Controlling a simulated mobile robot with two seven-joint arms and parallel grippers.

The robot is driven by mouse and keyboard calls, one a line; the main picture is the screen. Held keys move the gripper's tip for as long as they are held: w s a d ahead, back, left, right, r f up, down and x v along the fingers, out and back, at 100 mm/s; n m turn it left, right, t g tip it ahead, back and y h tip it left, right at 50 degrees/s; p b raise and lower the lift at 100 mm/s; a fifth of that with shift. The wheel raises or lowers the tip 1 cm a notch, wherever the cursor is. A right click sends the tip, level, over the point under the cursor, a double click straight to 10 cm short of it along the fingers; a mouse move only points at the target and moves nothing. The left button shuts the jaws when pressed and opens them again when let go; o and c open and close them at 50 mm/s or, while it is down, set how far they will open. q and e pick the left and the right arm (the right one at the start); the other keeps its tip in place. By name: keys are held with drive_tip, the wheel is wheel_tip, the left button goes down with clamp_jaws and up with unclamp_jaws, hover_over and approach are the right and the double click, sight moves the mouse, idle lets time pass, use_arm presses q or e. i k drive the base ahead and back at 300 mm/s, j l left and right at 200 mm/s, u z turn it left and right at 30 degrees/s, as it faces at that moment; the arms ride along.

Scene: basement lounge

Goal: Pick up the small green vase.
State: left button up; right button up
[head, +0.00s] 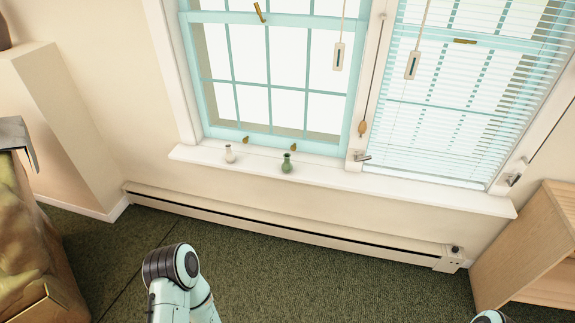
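The small green vase (287,163) stands upright on the white window sill (400,190), below the left window. Part of my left arm shows at the bottom of the head view, below and well apart from the green vase. A small piece of my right arm shows at the bottom right edge. Neither gripper is in view.
A long baseboard heater (290,226) runs along the wall under the sill. A wooden cabinet (535,245) stands at the right. A brown-gold upholstered piece (35,245) is at the left. Green carpet (330,285) is clear in the middle. Blinds (460,100) cover the right window.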

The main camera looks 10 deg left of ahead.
sight(286, 167)
drive_tip(key=u, duration=0.4)
drive_tip(key=i+l+u, duration=0.1)
drive_tip(key=i+u, duration=0.15)
drive_tip(key=u, duration=0.15)
drive_tip(key=i+l+u, duration=0.15)
drive_tip(key=u, duration=0.2)
drive_tip(key=i+l+u, duration=0.4)
drive_tip(key=k+j, duration=0.1)
